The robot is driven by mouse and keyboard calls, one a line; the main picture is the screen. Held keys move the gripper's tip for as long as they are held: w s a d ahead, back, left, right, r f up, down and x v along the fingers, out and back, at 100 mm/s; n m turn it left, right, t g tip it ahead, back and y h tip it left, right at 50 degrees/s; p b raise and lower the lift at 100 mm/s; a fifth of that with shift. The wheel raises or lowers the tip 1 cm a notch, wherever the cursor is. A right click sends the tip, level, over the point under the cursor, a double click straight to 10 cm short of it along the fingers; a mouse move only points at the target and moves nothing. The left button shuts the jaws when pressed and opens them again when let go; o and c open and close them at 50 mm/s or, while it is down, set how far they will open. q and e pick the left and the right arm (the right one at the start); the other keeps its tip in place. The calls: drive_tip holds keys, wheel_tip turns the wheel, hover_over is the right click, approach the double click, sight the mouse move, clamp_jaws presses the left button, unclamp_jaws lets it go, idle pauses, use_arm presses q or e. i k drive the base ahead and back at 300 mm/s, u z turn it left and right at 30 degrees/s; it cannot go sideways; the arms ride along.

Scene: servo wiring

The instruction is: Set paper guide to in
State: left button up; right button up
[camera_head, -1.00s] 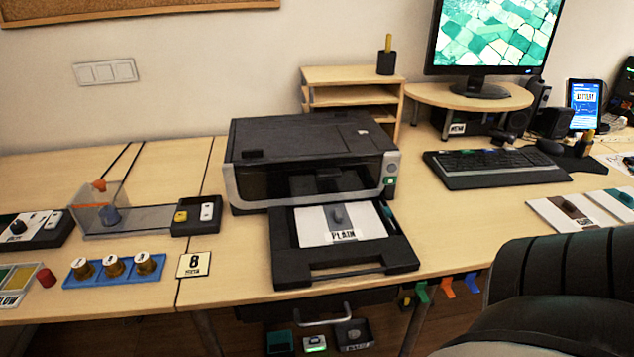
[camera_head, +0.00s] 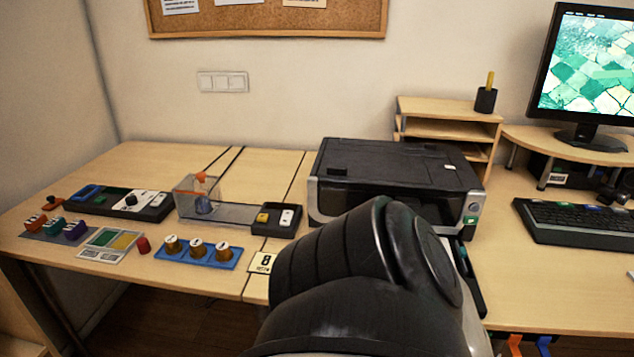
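The black and grey printer (camera_head: 395,178) stands on the desk at the centre right. Its pulled-out paper tray is almost wholly hidden behind my arm (camera_head: 350,270). Only a strip of the tray's right edge (camera_head: 474,282) shows beside the arm. The paper guide is hidden, so its setting cannot be told. Neither of my grippers shows in the view.
Left of the printer lie a clear bin (camera_head: 198,196), a blue strip with brown knobs (camera_head: 197,252) and a red cylinder (camera_head: 143,245). A wooden shelf (camera_head: 445,108), keyboard (camera_head: 580,232) and monitor (camera_head: 590,70) stand right.

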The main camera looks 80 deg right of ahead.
sight(462, 252)
drive_tip(key=k, duration=0.95)
drive_tip(key=z, duration=0.55)
